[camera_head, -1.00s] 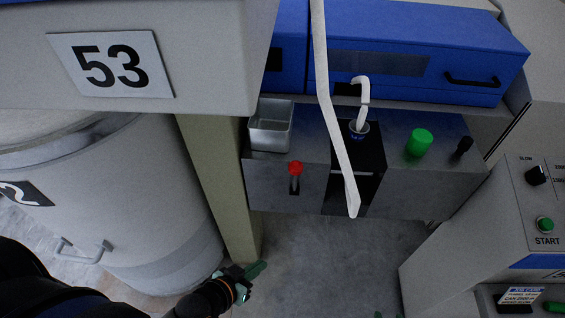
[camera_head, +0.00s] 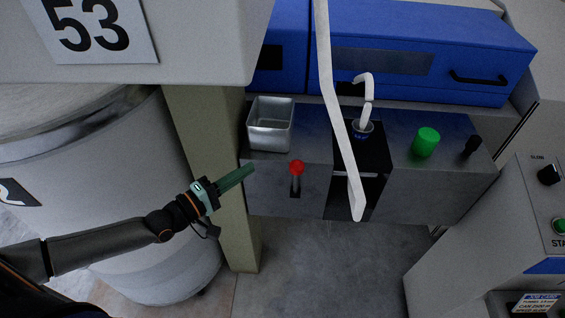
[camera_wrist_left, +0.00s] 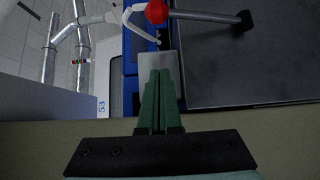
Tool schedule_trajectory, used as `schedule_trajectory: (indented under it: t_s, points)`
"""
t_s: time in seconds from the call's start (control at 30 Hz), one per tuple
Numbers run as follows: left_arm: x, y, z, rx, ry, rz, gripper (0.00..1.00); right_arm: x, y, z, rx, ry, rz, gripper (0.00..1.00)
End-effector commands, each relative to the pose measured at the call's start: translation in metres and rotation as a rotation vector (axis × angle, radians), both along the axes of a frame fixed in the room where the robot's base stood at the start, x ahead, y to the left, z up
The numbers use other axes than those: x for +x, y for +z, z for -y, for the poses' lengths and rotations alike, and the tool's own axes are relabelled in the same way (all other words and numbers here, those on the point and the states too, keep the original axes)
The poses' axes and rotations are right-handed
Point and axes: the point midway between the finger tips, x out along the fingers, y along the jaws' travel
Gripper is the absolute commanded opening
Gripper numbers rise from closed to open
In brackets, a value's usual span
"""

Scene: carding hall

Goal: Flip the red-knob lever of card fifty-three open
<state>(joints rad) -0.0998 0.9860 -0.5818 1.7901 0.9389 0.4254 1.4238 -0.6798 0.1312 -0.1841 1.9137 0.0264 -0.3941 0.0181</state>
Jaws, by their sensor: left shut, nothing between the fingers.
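The red-knob lever (camera_head: 296,168) stands on the front of a grey metal box below the blue housing, its short stem over a dark slot. The 53 plate (camera_head: 98,29) is on the panel at upper left. My left gripper (camera_head: 250,168) is shut and empty, its green fingers pointing at the lever from the left with a gap between. In the left wrist view the shut fingers (camera_wrist_left: 158,75) point toward the red knob (camera_wrist_left: 156,12) at the top, apart from it. My right gripper does not show.
A metal tin (camera_head: 270,126) sits on the box above the lever. A white sliver strand (camera_head: 337,110) hangs right of the lever, and a green knob (camera_head: 426,142) is farther right. A beige post (camera_head: 212,150) and a large can (camera_head: 150,190) stand at left.

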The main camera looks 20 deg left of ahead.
Motion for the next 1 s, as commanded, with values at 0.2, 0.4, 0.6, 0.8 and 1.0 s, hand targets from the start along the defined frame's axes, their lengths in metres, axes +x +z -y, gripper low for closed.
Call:
schedule_trajectory:
  t_s: [0.2,0.4,0.6,0.8,1.0]
  points:
    - [0.004,0.000,0.002,0.001,0.000,0.002,0.00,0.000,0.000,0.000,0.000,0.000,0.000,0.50]
    - [0.025,0.001,0.014,0.000,0.000,0.004,0.00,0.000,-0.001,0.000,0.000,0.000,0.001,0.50]
    - [0.055,0.001,0.029,0.002,0.001,0.005,0.00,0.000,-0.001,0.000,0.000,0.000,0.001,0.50]
    - [0.081,0.000,0.043,0.003,0.000,0.003,0.00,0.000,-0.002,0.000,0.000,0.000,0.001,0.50]
    - [0.076,0.002,0.059,0.001,-0.002,-0.004,0.00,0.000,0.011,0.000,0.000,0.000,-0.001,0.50]
